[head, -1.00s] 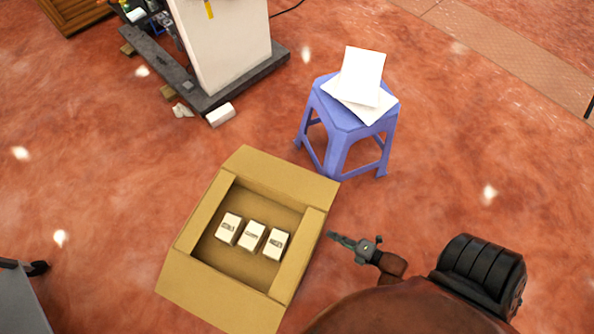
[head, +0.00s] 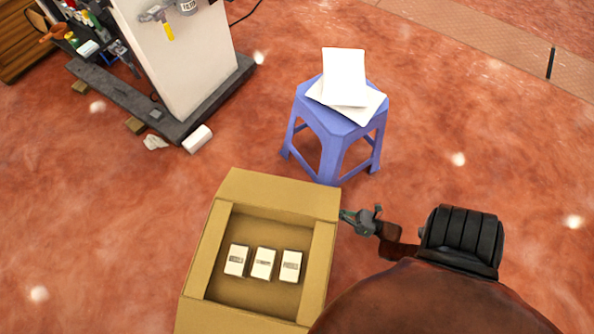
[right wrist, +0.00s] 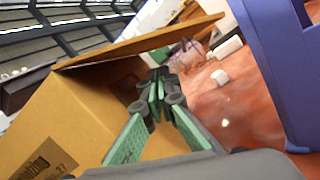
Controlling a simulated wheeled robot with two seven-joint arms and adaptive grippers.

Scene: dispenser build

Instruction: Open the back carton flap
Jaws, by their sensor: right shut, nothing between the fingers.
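The cardboard carton (head: 198,262) stands on the floor with its top open, and three small white boxes (head: 263,264) lie inside. Its back flap (head: 285,193) is spread away from the opening at the far side; its exact tilt is hard to tell. My right gripper (head: 347,216) is shut and empty, just outside the carton's back right corner. In the right wrist view, the green-padded fingers (right wrist: 163,82) point along the carton's side wall (right wrist: 75,115), below a flap (right wrist: 150,40) that juts out above them. I cannot tell whether they touch it. My left gripper is out of view.
A blue stool (head: 335,130) with white sheets (head: 345,78) on it stands behind the carton, close to its back right corner. A white panel on a dark base (head: 185,130) stands at the back left. Floor to the left of the carton is clear.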

